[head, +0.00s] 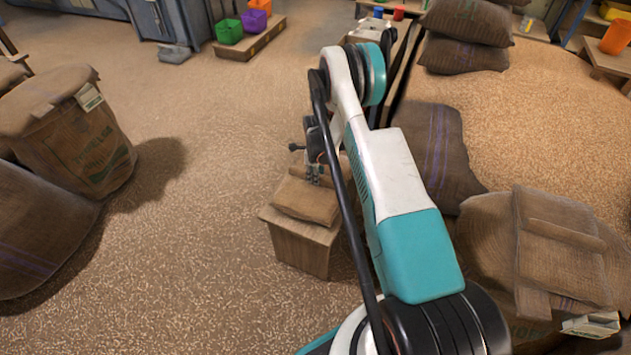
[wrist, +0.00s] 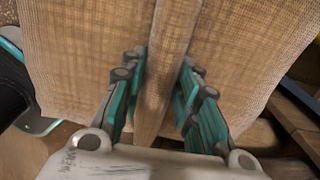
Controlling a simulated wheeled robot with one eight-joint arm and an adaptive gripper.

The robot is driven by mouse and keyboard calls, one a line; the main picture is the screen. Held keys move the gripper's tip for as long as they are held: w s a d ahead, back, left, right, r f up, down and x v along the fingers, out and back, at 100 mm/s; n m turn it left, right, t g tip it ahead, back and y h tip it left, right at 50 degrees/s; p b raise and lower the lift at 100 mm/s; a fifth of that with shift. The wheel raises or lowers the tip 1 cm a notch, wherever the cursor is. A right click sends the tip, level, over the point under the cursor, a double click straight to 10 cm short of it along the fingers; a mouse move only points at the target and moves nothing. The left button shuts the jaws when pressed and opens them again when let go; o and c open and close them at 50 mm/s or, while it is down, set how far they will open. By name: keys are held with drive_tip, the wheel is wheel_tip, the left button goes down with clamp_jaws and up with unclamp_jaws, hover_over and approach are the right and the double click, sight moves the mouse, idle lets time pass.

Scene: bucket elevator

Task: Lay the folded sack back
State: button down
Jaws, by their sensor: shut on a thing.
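A brown folded sack (head: 306,203) lies flat on top of a small wooden stand (head: 302,244) in the middle of the head view. My gripper (head: 314,177) points down at it from above. In the wrist view the sack (wrist: 90,50) fills most of the picture, and a raised ridge of it runs between the two teal fingers. My gripper (wrist: 158,82) is shut on that ridge. In the head view the arm covers the right side of the sack. I cannot tell whether the sack is lifted off the stand.
An open-looking full sack (head: 495,240) stands at right with another folded cloth (head: 560,245) over it. A covered sack (head: 90,150) stands at left. A striped sack (head: 430,150) leans behind my arm. Coloured bins (head: 229,31) sit at the back.

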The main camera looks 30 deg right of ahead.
drive_tip(key=shift+f+b, duration=0.45)
drive_tip(key=shift+f, duration=1.1)
drive_tip(key=shift+f, duration=0.15)
drive_tip(key=c, duration=1.2)
unclamp_jaws()
